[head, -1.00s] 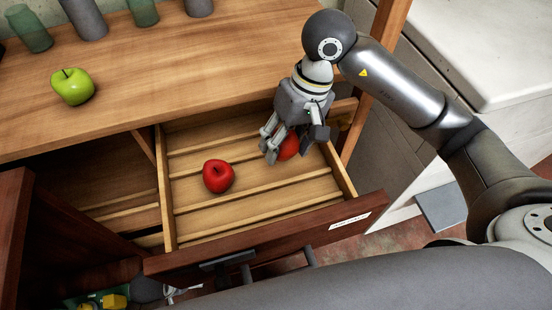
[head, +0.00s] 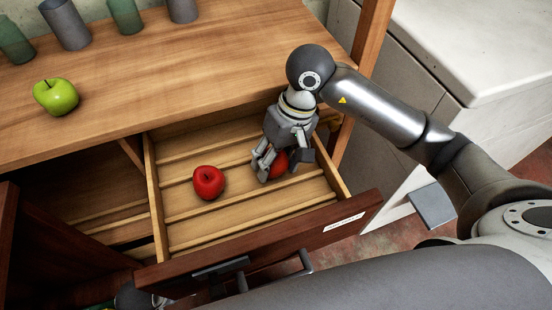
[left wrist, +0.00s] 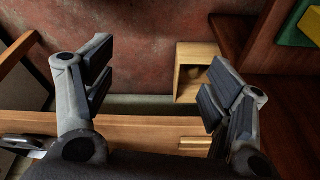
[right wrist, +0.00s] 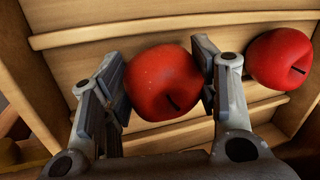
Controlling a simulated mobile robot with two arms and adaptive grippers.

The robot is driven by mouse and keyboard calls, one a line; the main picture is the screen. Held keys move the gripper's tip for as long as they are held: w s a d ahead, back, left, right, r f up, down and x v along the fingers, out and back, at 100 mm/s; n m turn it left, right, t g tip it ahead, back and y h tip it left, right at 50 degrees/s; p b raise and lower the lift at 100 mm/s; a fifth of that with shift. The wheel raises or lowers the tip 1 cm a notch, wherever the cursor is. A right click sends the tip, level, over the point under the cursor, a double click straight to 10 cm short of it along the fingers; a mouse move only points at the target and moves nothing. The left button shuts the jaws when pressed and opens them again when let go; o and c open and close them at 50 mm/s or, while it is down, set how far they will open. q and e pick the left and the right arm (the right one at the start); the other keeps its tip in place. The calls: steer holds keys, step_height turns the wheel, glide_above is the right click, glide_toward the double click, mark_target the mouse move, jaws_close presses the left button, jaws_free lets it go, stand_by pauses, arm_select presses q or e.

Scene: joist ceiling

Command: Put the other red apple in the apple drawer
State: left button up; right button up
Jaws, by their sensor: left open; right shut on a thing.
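One red apple (head: 208,183) lies in the open wooden drawer (head: 245,232), left of my right gripper; it also shows at the right of the right wrist view (right wrist: 279,59). My right gripper (head: 270,167) is inside the drawer's right part, shut on a second red apple (right wrist: 163,84). That apple is partly hidden by the fingers in the head view (head: 279,164). It is low over the slatted drawer floor; I cannot tell whether it touches. My left gripper (left wrist: 158,95) is open and empty in the left wrist view, with a wooden edge and reddish floor beyond it.
A green apple (head: 56,97) sits on the wooden tabletop, with grey and green cups (head: 66,24) at the back. The drawer front carries a white label (head: 344,223) and a dark handle. A white cabinet (head: 470,50) stands at the right.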

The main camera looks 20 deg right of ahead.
mark_target(283, 154)
steer(key=o, duration=1.1)
arm_select(q)
steer(key=shift+w+r, duration=0.1)
steer(key=shift+r, duration=0.5)
steer(key=shift+a, duration=0.1)
steer(key=shift+f, duration=0.1)
arm_select(e)
steer(key=p+v, duration=0.2)
steer(key=v, duration=0.4)
steer(key=shift+r, duration=0.3)
arm_select(q)
step_height(283, 154, down, 10)
steer(key=s, duration=0.2)
steer(key=shift+s+g+p, duration=0.15)
steer(key=shift+g+p, duration=0.15)
steer(key=shift+p, duration=0.1)
arm_select(e)
steer(key=shift+d+r, duration=0.2)
steer(key=shift+r, duration=0.3)
arm_select(q)
steer(key=shift+r, duration=0.2)
